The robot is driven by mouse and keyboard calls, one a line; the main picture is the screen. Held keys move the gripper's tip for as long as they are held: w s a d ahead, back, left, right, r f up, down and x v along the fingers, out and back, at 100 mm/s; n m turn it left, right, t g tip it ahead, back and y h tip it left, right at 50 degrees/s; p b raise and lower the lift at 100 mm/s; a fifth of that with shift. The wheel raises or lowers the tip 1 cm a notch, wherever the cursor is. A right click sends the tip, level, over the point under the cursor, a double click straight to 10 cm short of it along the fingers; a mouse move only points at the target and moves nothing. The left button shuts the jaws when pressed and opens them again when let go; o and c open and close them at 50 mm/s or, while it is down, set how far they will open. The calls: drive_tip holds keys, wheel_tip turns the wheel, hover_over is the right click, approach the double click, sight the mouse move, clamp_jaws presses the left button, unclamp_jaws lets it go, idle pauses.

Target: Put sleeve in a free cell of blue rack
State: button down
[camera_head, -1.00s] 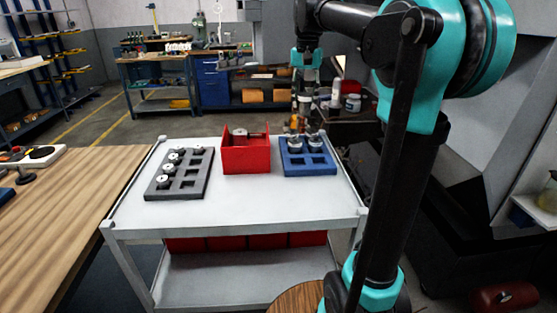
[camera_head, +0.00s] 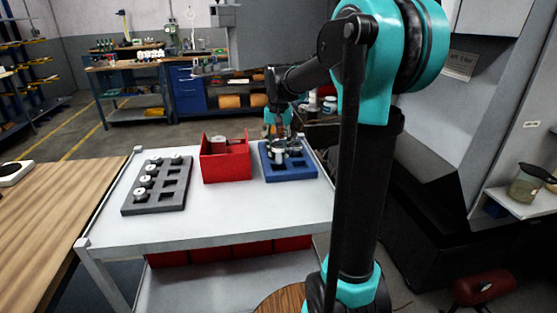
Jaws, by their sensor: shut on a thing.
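The blue rack (camera_head: 291,178) lies on the right part of the white cart top. My gripper (camera_head: 278,143) is low over the rack's left side, pointing down, and is shut on a small metallic sleeve (camera_head: 278,156). The sleeve is at or just above the rack; I cannot tell whether it sits in a cell. Another metallic sleeve (camera_head: 296,146) stands in the back right of the rack, partly hidden by the gripper. The front right of the rack looks empty.
A red bin (camera_head: 226,168) with a metallic part in it stands just left of the rack. A grey rack (camera_head: 154,208) with several metal parts lies further left. The white cart top (camera_head: 218,215) is clear in front. A wooden table (camera_head: 45,215) is at left.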

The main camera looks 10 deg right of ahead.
sight(279, 159)
drive_tip(key=shift+f, duration=1.85)
drive_tip(key=shift+f, duration=0.1)
drive_tip(key=c, duration=0.9)
unclamp_jaws()
wheel_tip(279, 159, up, 12)
drive_tip(key=shift+r, duration=0.1)
